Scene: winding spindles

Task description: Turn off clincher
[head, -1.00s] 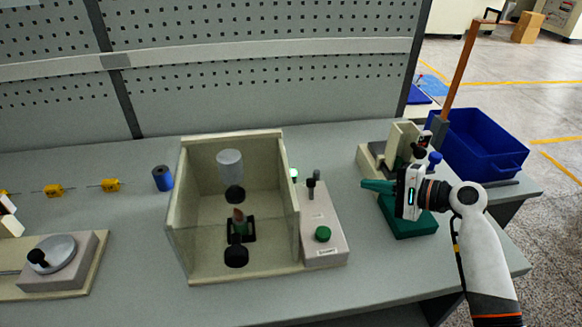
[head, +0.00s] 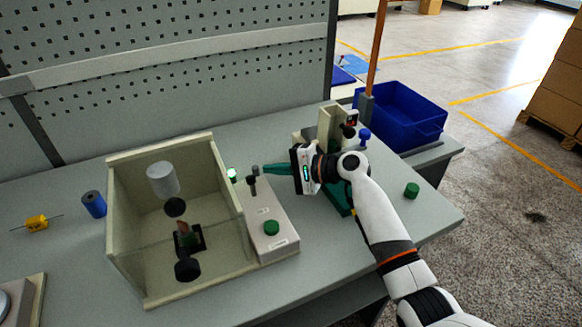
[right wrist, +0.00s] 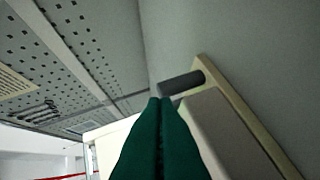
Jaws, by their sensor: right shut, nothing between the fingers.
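The clincher appears to be the open-topped beige box (head: 125,245) with a grey control panel (head: 265,215) on its right side; its label is too small to read. The panel carries a green button (head: 271,228), a dark-capped lever (head: 253,182) and a bright green lamp (head: 232,174) at the back. My right gripper (head: 266,169) is shut and empty, its green fingertips pointing left beside the lever top. In the right wrist view, the shut fingers (right wrist: 160,100) point at a dark grey rod end (right wrist: 181,83); I cannot tell whether they touch. My left gripper is out of view.
A beige upright fixture (head: 328,130) with black and blue knobs stands behind my right arm. A blue bin (head: 405,125) is at the back right. A green cap (head: 411,190) lies on the table's right. A blue cylinder (head: 94,204) and a yellow part (head: 37,222) lie left.

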